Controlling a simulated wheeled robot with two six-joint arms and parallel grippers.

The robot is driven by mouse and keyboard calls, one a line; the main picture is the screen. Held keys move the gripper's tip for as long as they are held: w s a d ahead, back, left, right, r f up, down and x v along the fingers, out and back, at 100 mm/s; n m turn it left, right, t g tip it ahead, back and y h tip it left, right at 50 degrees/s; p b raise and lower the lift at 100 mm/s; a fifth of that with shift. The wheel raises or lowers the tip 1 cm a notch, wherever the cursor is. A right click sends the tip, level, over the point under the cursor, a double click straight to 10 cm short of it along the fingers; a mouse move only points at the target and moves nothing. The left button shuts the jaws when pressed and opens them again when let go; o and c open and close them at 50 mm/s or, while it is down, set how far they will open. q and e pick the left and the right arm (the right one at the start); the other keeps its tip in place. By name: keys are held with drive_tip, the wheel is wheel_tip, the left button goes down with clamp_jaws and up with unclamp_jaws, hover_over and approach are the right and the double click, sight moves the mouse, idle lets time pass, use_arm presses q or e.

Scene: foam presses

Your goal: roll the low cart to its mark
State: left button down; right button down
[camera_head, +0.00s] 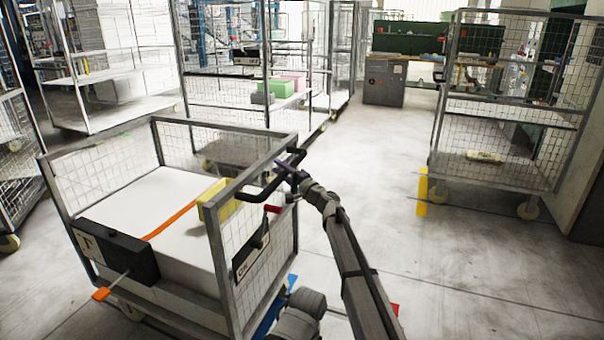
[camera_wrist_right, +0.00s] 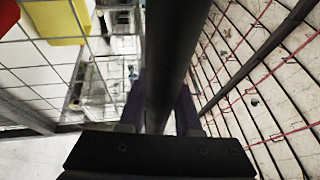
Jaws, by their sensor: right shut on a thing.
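The low cart (camera_head: 226,225) stands at the left in the head view, with grey posts, mesh walls and a white bed. A dark push handle (camera_head: 262,188) sticks out from its near right end. My right gripper (camera_head: 290,172) is shut on this handle. In the right wrist view the handle bar (camera_wrist_right: 175,50) runs between the two fingers (camera_wrist_right: 160,112). A yellow strip (camera_head: 422,192) lies on the floor to the right, and a blue strip (camera_head: 272,312) shows beside the cart; I cannot tell which is its mark. My left gripper is not in view.
A yellow block (camera_head: 214,194) and an orange strap lie on the cart's bed. A tall mesh cart (camera_head: 510,145) stands at the right, and tall mesh trolleys (camera_head: 250,60) stand behind. The floor (camera_head: 370,150) between them is clear. A workbench (camera_head: 384,82) is at the back.

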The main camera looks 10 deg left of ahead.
sight(265, 171)
drive_tip(key=a, duration=0.3)
drive_tip(key=w+a, duration=0.1)
drive_tip(key=a, duration=0.1)
drive_tip(key=w+a, duration=0.1)
drive_tip(key=a, duration=0.2)
drive_tip(key=shift+a, duration=0.3)
drive_tip(key=c, duration=0.6)
unclamp_jaws()
drive_tip(key=shift+w, duration=0.15)
drive_tip(key=shift+d, duration=0.1)
drive_tip(key=b+v, duration=0.1)
drive_tip(key=v, duration=0.6)
drive_tip(key=shift+s+d+f, duration=0.2)
drive_tip(key=shift+s+d, duration=0.05)
drive_tip(key=shift+s, duration=0.05)
